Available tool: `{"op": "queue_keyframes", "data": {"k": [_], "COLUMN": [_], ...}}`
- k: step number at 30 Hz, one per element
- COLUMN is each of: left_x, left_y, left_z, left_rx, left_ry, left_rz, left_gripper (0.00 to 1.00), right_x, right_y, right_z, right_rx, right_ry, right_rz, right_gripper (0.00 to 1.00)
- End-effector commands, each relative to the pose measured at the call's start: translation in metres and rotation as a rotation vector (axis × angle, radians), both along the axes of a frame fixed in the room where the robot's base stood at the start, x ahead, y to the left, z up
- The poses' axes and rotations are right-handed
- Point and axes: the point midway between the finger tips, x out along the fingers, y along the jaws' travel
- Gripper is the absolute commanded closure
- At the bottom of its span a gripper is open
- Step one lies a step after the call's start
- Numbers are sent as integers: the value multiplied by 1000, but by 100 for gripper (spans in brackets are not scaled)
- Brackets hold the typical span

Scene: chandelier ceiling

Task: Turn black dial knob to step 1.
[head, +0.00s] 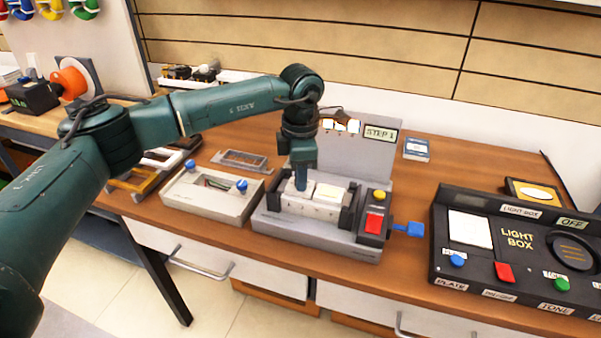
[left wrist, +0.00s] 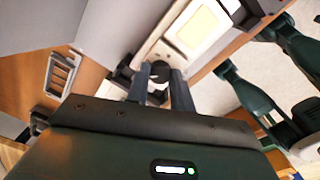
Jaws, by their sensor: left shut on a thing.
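A grey device (head: 330,238) stands on the wooden bench in the head view. Its small screen (head: 380,134) at the back reads "STEP 1". My left gripper (head: 302,186) points down over the left part of the device, beside a lit cream panel (head: 329,192). In the left wrist view its two fingers (left wrist: 160,84) are shut on the round black dial knob (left wrist: 161,70), one on each side. The knob is hidden behind the gripper in the head view.
A black light box (head: 515,245) reading "OFF" stands at the right. A blue lever (head: 408,229) sticks out of the device's right side, near a red button (head: 374,223) and a yellow knob (head: 379,195). A pale tray (head: 211,196) with blue knobs sits left.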

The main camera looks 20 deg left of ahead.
Motion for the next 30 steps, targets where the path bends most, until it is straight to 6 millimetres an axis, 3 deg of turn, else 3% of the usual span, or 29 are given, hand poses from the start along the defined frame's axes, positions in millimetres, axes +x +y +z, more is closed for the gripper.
{"op": "queue_keyframes", "data": {"k": [2,3,11,22,30], "left_x": [0,0,0,0,-1], "left_y": [0,0,0,0,-1], "left_z": [0,0,0,10,66], "left_rx": [0,0,0,-1,-2], "left_ry": [-1,-1,0,-2,-6], "left_rz": [1,1,1,2,1], "left_gripper": [100,75,54,54,54], "right_x": [0,0,0,-1,-1], "right_y": [0,0,0,1,1], "right_z": [0,0,0,-1,-4], "right_rx": [-1,-1,-1,-1,6], "right_ry": [1,1,0,1,3], "right_rz": [1,1,2,1,1], "right_gripper": [64,64,64,64,64]}}
